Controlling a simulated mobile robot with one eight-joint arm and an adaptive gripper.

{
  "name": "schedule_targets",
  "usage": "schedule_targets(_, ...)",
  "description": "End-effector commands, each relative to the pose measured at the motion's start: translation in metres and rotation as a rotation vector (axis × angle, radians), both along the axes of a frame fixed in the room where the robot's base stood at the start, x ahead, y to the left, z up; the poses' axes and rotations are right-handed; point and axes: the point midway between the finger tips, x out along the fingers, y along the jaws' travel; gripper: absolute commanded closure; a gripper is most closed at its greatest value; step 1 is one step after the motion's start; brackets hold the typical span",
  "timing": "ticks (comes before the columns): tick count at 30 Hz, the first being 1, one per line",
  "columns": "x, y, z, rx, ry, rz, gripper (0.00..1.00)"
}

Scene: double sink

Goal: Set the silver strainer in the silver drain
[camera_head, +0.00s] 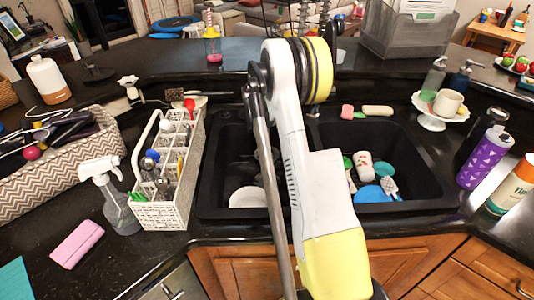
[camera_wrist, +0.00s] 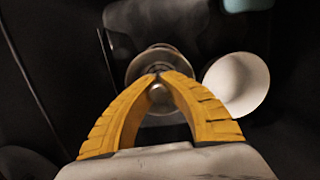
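In the wrist view, my gripper (camera_wrist: 160,77) has its yellow fingertips drawn together low in a dark basin. A round silver piece, which looks like the strainer (camera_wrist: 143,66), lies at the tips, and a small bright knob-like part shows between the fingers. The fingers appear closed on it. The silver drain cannot be told apart from the strainer here, so I cannot tell whether the strainer sits in it. In the head view, my arm hides the gripper and part of the left basin (camera_head: 222,170). A dim silvery round shape shows beside the arm there.
A white bowl (camera_wrist: 237,84) lies just right of the fingers; its white shape shows in the left basin (camera_head: 247,197). The right basin holds a white cup (camera_head: 363,163), a blue dish (camera_head: 372,194) and a brush. A white caddy (camera_head: 168,170) stands left of the sink.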

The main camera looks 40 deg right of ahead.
Motion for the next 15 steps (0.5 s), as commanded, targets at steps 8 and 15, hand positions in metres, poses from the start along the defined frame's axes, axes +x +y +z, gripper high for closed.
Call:
schedule_targets(8, 0.000, 0.000, -0.042, 0.000, 0.000, 0.000, 1.00)
schedule_targets(15, 0.000, 0.000, -0.048, 0.000, 0.000, 0.000, 1.00)
